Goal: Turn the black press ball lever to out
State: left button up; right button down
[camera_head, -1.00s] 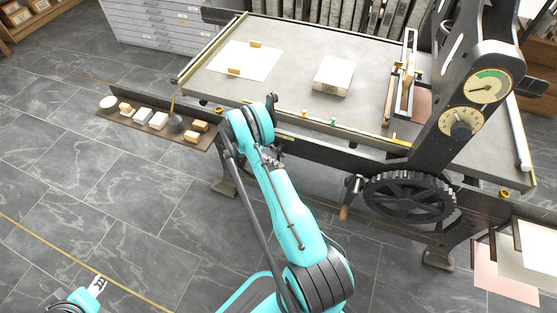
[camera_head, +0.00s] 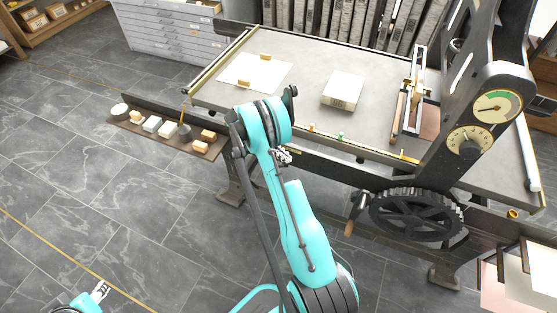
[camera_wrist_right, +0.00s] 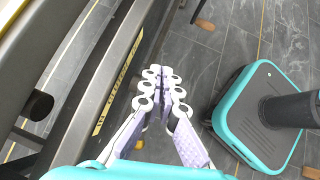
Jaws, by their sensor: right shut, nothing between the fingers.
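The black ball lever is not clearly identifiable. A dark round-ended part (camera_wrist_right: 38,105) shows at the left of the right wrist view beside the press rails; I cannot tell whether it is the lever's ball. My right gripper (camera_head: 283,156) is at the front edge of the press, partly hidden behind my teal arm. In the right wrist view its lilac fingers (camera_wrist_right: 163,88) are shut and empty, beside a rail with a yellow marked strip (camera_wrist_right: 118,80). My left gripper (camera_head: 100,291) is low at the far left, small in view, away from the press.
The press bed (camera_head: 300,75) carries a paper sheet and a pale stone block (camera_head: 342,90). A side shelf (camera_head: 150,138) holds several small items. A spoked gear wheel (camera_head: 415,215) and two round dials (camera_head: 468,142) are at the right. Grey floor (camera_head: 90,210) at left is clear.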

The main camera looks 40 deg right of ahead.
pick_arm(q)
notch_tip(320, 180, up, 6)
jog(key=p, duration=0.5)
pick_arm(e)
jog(key=w+a+r+m+t+y, duration=0.2)
jog(key=w+a+r+t+y, duration=0.2)
jog(key=w+a+r+t, duration=0.3)
jog(key=shift+t, duration=0.3)
jog(key=d+f+b, duration=0.1)
jog(key=f+b, duration=0.1)
jog(key=f, duration=0.2)
jog(key=d+f+b, duration=0.1)
jog(key=f+b, duration=0.1)
jog(key=f, duration=0.2)
jog(key=d+f+b, duration=0.1)
jog(key=f, duration=0.3)
jog(key=shift+s+d+f+b, duration=0.1)
jog(key=shift+s+f+b, duration=0.05)
jog(key=shift+s+b, duration=0.25)
jog(key=shift+s+d+f, duration=0.2)
jog(key=shift+s+f, duration=0.05)
pick_arm(q)
notch_tip(320, 180, down, 6)
jog(key=shift+s+a+f, duration=0.15)
jog(key=shift+f, duration=0.05)
pick_arm(e)
jog(key=shift+d, duration=0.1)
